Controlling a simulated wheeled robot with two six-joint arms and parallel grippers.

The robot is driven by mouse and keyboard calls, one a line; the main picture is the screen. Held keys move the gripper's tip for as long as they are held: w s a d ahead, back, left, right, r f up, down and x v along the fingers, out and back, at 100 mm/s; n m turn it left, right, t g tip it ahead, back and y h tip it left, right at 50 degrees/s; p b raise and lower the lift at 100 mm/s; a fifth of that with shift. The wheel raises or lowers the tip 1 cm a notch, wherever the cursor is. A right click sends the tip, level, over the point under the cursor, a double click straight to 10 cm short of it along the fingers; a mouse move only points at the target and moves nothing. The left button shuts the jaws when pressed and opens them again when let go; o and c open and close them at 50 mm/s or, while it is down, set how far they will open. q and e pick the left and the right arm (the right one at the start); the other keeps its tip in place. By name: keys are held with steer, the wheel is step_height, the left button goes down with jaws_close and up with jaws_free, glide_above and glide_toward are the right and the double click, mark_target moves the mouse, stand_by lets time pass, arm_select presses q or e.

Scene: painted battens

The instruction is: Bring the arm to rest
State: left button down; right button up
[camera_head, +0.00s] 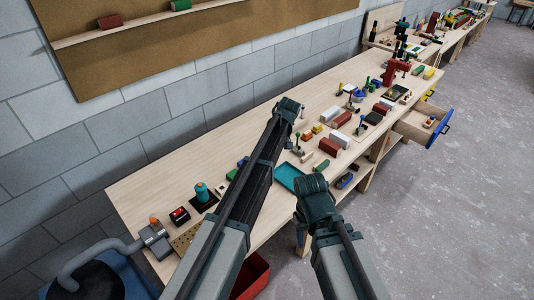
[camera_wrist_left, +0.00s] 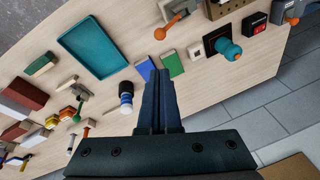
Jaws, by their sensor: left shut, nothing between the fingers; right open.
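My left arm reaches up the middle of the head view and out over the workbench (camera_head: 140,200). Its gripper is hard to make out there, at the arm's far end. In the left wrist view my left gripper (camera_wrist_left: 160,64) points over the bench top with its two dark fingers together and nothing between them. My right gripper (camera_head: 311,187) is at the bench's front edge, right of the teal tray (camera_head: 289,177). It is open, with its fingers mostly hidden behind its own wrist, and I see nothing held in it.
Near the left fingers lie a blue block (camera_wrist_left: 145,69), a green block (camera_wrist_left: 172,64) and a dark, white-topped cylinder (camera_wrist_left: 126,92). Several painted blocks and tools crowd the bench further right. An open drawer (camera_head: 421,128) juts out there. Grey floor (camera_head: 440,220) is clear at right.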

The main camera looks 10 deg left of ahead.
stand_by(0.4)
arm_select(q)
steer(key=s+d+f+m+b, duration=0.1)
steer(key=s+f+m+b, duration=0.2)
steer(key=s, duration=0.8)
steer(key=s+d+f+m+h+b, duration=0.1)
steer(key=s+f+m+b, duration=0.2)
steer(key=s+f+b, duration=0.4)
steer(key=s+d+f+m+g+b, duration=0.1)
steer(key=s+f+m+b, duration=0.3)
steer(key=s, duration=1.2)
steer(key=shift+d+f+h+b, duration=0.25)
steer(key=shift+f+h+b, duration=0.25)
steer(key=shift+f, duration=0.45)
steer(key=shift+w+d, duration=0.1)
steer(key=shift+w, duration=0.05)
